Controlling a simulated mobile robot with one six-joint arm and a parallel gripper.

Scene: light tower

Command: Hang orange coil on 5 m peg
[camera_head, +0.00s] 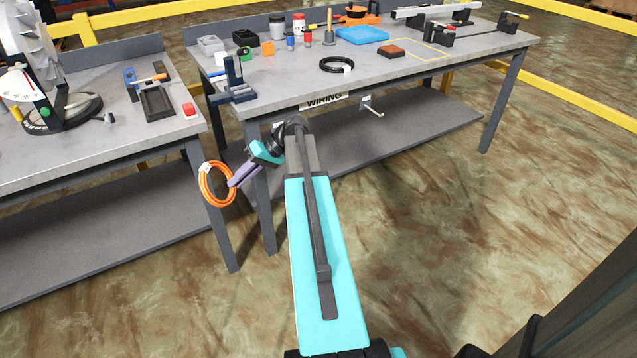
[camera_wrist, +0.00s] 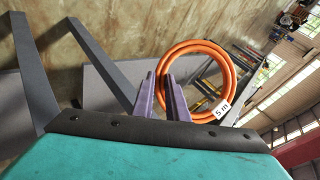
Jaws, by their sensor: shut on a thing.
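The orange coil (camera_head: 204,193) hangs in the air in front of the gap between the two benches. My gripper (camera_head: 235,182) has purple fingers shut on the coil's right side. In the wrist view the coil (camera_wrist: 233,72) stands as a ring beyond the fingertips (camera_wrist: 168,82), its left side between them. A white tag on it reads "5 m" (camera_wrist: 222,111). A light-coloured peg (camera_head: 373,109) sticks out below the front edge of the wiring bench, right of the "WIRING" sign (camera_head: 324,101). Its marking is too small to read. My arm may hide other pegs to the left.
The wiring bench (camera_head: 440,65) holds a black coil (camera_head: 337,65), a blue tray (camera_head: 362,35) and several small items. Open floor lies before the wiring bench.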

